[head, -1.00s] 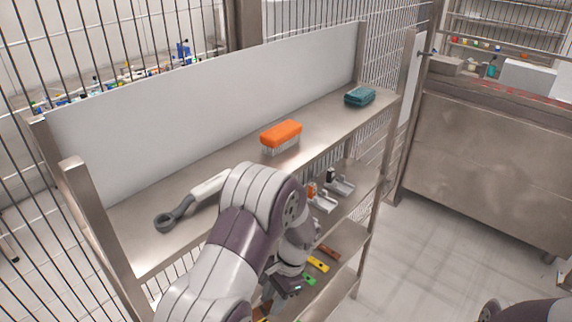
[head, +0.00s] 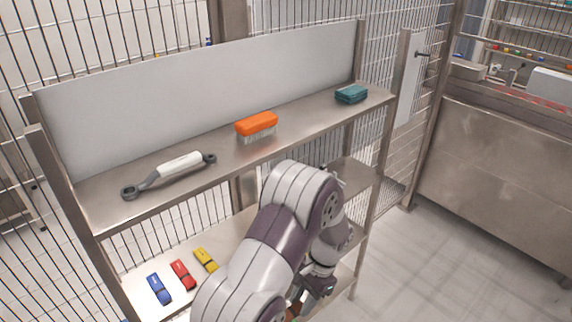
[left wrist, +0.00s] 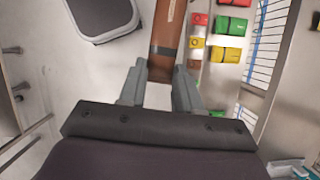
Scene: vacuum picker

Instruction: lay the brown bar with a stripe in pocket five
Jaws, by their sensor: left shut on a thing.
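My left gripper (left wrist: 160,80) is shut on the brown bar (left wrist: 167,40), which sticks out beyond the fingertips in the left wrist view. A dark stripe crosses the bar just past the fingers. In the head view my left gripper (head: 314,288) is low in front of the rack, partly hidden by my own arm. A brown piece shows below it at the picture's lower edge. I cannot make out pocket five or any pocket number. My right gripper is not in view.
The top shelf (head: 215,150) holds a grey tool with a white handle (head: 180,164), an orange brush (head: 256,125) and a teal sponge (head: 351,94). Blue (head: 158,288), red (head: 183,274) and yellow (head: 205,259) pieces lie on a lower shelf. Rack posts and wire mesh surround it.

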